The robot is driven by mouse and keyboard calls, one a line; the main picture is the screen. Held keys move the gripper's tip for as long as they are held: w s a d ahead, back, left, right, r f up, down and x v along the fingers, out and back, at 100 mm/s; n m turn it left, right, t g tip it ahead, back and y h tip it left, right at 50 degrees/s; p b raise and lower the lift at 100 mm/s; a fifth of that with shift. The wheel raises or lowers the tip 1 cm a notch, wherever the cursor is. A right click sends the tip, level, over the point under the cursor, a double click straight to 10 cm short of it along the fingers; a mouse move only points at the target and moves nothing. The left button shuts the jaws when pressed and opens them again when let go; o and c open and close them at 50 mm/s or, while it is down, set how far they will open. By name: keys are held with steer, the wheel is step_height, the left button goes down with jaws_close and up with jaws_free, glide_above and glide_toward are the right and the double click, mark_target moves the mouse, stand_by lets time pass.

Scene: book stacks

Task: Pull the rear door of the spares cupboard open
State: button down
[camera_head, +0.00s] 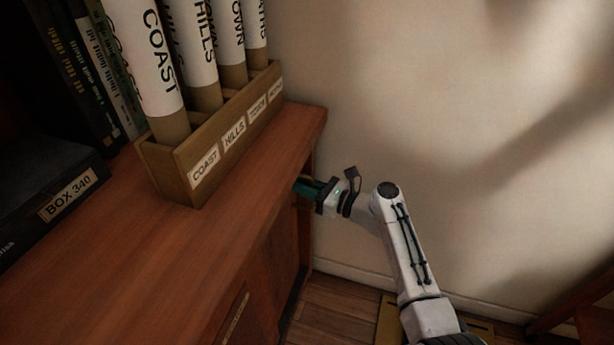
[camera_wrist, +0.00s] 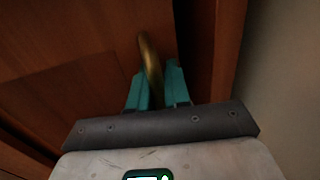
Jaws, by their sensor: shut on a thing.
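The spares cupboard (camera_head: 110,255) is a reddish-brown wooden cabinet along the left. Its far end, by the wall, holds the rear door; my gripper (camera_head: 306,188) reaches it just below the top's edge. In the wrist view the door (camera_wrist: 80,60) is a brown wooden panel with a curved brass handle (camera_wrist: 150,62). My gripper's teal fingers (camera_wrist: 157,88) are shut on this handle, one on each side. A dark strip runs along the panel's right edge; I cannot tell how far the door stands open. The head view mostly hides the door's face.
A wooden rack (camera_head: 215,145) of labelled map tubes stands on the cupboard top. A black box (camera_head: 45,190) labelled BOX 340 and books stand at left. A plain wall (camera_head: 430,110) rises behind my arm. Wooden floor (camera_head: 335,300) shows below; dark furniture (camera_head: 575,310) is at lower right.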

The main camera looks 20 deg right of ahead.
steer(key=s+a+p, duration=1.1)
steer(key=s+p, duration=0.1)
steer(key=s, duration=0.3)
steer(key=shift+s+a, duration=0.15)
steer(key=shift+s, duration=0.2)
steer(key=c, duration=1.4)
jaws_free()
steer(key=shift+c, duration=0.2)
steer(key=p+v, duration=0.1)
steer(key=v, duration=1)
steer(key=shift+w, duration=0.1)
